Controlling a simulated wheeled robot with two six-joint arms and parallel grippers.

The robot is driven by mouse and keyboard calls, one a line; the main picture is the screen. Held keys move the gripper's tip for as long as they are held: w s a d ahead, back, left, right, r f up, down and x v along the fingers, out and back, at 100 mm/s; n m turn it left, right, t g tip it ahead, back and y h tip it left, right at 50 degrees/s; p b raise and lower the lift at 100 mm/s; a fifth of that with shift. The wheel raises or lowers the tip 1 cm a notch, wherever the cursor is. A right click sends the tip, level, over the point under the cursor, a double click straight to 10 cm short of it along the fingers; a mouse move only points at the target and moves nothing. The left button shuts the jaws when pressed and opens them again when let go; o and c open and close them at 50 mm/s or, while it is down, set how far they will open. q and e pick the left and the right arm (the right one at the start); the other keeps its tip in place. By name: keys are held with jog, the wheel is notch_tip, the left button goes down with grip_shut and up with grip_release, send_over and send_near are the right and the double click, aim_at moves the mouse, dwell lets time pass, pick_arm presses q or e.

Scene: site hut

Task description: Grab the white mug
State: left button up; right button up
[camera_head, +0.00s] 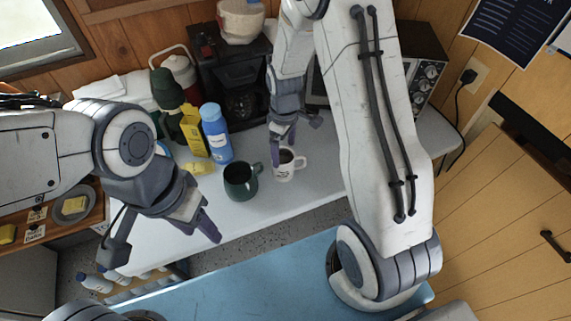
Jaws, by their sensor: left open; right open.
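The white mug (287,173) stands upright on the pale counter, with its handle to the right and dark contents or a dark inside. My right gripper (284,150) points down at the mug's rear rim, its jaws open. One finger overlaps the mug's left rim in the picture; I cannot tell whether it touches. My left gripper (167,243) is open and empty, in front of the counter's left part, well away from the mug.
A dark green mug (240,182) stands close to the left of the white mug. A blue bottle (216,133), a yellow box (194,134) and a black coffee maker (233,75) stand behind it. The counter's front right is clear.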

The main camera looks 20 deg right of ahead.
notch_tip(320, 180, down, 3)
jog(key=shift+s+r, duration=0.1)
notch_tip(320, 180, down, 5)
jog(key=shift+f+p, duration=0.1)
jog(key=shift+p, duration=0.45)
jog(key=c, duration=1.5)
jog(key=shift+o, duration=0.2)
